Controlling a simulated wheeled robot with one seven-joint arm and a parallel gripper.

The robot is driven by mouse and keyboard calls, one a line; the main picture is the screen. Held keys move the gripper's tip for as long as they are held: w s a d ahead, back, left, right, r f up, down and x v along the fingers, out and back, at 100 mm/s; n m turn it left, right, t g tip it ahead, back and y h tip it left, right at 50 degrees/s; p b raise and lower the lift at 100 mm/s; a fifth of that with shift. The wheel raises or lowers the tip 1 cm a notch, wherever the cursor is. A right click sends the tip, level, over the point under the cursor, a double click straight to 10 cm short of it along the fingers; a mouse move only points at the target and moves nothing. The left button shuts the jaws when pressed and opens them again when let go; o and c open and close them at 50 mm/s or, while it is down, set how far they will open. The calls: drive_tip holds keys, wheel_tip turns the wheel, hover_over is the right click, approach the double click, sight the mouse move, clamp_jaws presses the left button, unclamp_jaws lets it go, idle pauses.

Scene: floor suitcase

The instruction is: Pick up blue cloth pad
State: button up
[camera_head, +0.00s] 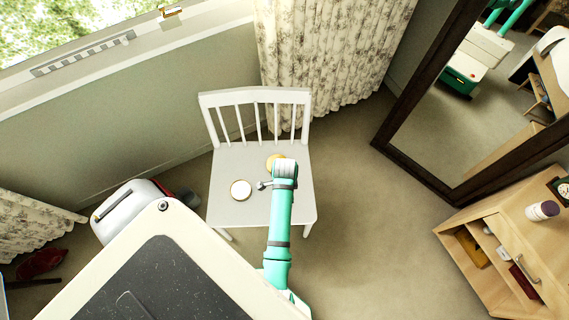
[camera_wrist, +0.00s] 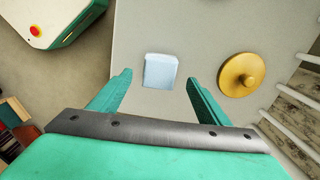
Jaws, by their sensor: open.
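The blue cloth pad (camera_wrist: 160,71) is a small pale blue square in the wrist view. It lies flat on the white chair seat. My gripper (camera_wrist: 158,78) is open and empty, with one green finger to each side of the pad in the picture. The fingers appear to be above the seat, and they do not hold the pad. In the head view my arm reaches over the white chair (camera_head: 225,168), and I cannot make out the pad there; my arm may hide it.
A gold knobbed disc (camera_wrist: 241,74) lies right of the pad, close to the chair's slats. In the head view a white round item (camera_head: 240,189) sits on the seat. A mirror (camera_head: 440,110) and a wooden cabinet (camera_head: 500,225) stand at the right. Floor between is clear.

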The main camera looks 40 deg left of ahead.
drive_tip(key=shift+s+f, duration=0.1)
drive_tip(key=shift+f, duration=2.2)
drive_tip(key=c, duration=1.1)
drive_tip(key=shift+c, duration=0.2)
drive_tip(key=shift+r, duration=0.1)
drive_tip(key=shift+r, duration=0.6)
drive_tip(key=s+d+r, duration=0.5)
drive_tip(key=s+r, duration=0.6)
drive_tip(key=s, duration=0.2)
drive_tip(key=shift+d+r, duration=0.2)
drive_tip(key=shift+r, duration=0.15)
